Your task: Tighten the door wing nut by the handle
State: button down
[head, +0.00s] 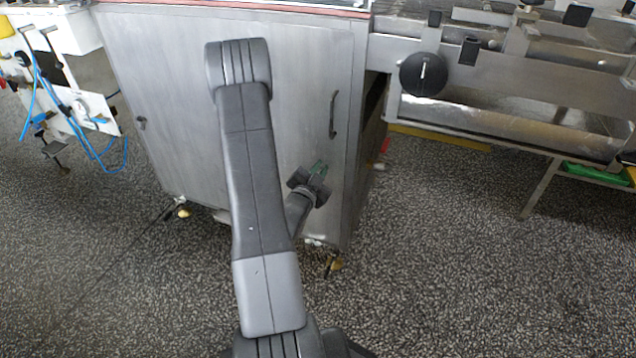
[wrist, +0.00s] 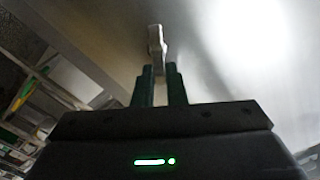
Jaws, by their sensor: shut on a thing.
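The steel cabinet door (head: 300,75) faces me in the head view, with its dark handle (head: 333,115) near its right edge. My gripper (head: 319,168) is at the door face, below the handle. In the wrist view my gripper's green fingers (wrist: 160,70) are shut on a pale wing nut (wrist: 156,42), which stands out from the metal door. The lower end of the wing nut is between the fingertips and partly hidden. In the head view I cannot make out the wing nut; my gripper covers that spot.
A conveyor frame with a black round knob (head: 424,74) stands to the right of the cabinet. A white stand with blue hoses (head: 90,145) is at the left. The speckled floor (head: 450,270) in front of the cabinet is clear on the right.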

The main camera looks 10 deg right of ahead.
jog(key=shift+s+d+f+m+b, duration=0.15)
jog(key=shift+f+m+b, duration=0.15)
jog(key=shift+m+b, duration=1.1)
jog(key=shift+d+f+m+b, duration=0.1)
jog(key=shift+f+m+b, duration=0.25)
jog(key=shift+m, duration=1.9)
jog(key=shift+s+d+f+m+b, duration=0.1)
jog(key=shift+d+f+m+b, duration=0.1)
jog(key=shift+m+b, duration=1.25)
jog(key=shift+m+p, duration=0.4)
jog(key=shift+m, duration=0.2)
jog(key=c, duration=1.5)
grip_release()
jog(key=shift+a, duration=0.1)
jog(key=p+v, duration=0.1)
jog(key=v, duration=1.2)
jog(key=shift+s+a, duration=0.25)
jog(key=shift+s, duration=0.1)
